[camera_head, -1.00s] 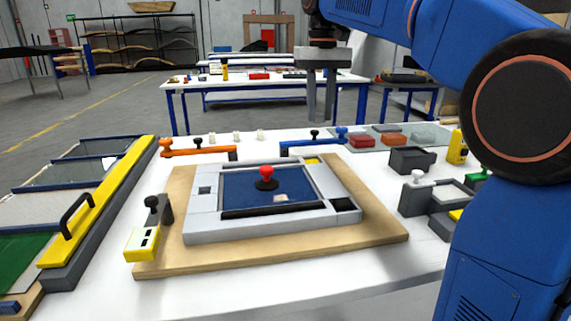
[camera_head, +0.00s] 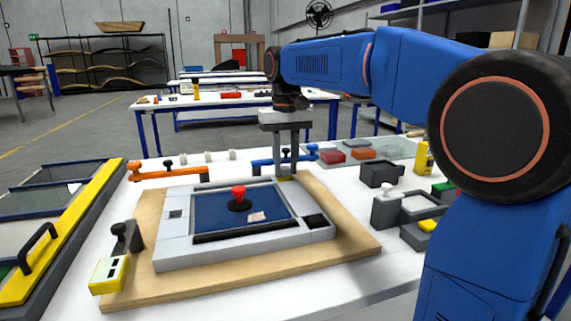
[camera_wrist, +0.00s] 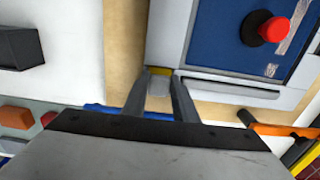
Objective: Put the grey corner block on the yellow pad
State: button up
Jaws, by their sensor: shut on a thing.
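My gripper (camera_head: 286,172) points down over the back right corner of the pale grey frame (camera_head: 170,258). In the wrist view my gripper (camera_wrist: 159,88) is shut on a small light grey corner block (camera_wrist: 158,86) between its two fingers. A strip of the yellow pad (camera_wrist: 160,71) shows just past the block; in the head view the yellow pad (camera_head: 287,179) shows right under the fingertips. The block covers part of the pad. I cannot tell whether the block touches it. The block is hidden by the fingers in the head view.
A red-knobbed handle (camera_head: 238,194) stands on the frame's blue panel. A blue toggle clamp (camera_head: 270,164) lies close behind the fingers, an orange one (camera_head: 165,175) to the left. A dark bin (camera_head: 380,174) and red block (camera_head: 332,156) are to the right.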

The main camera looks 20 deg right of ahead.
jog(key=shift+f, duration=0.6)
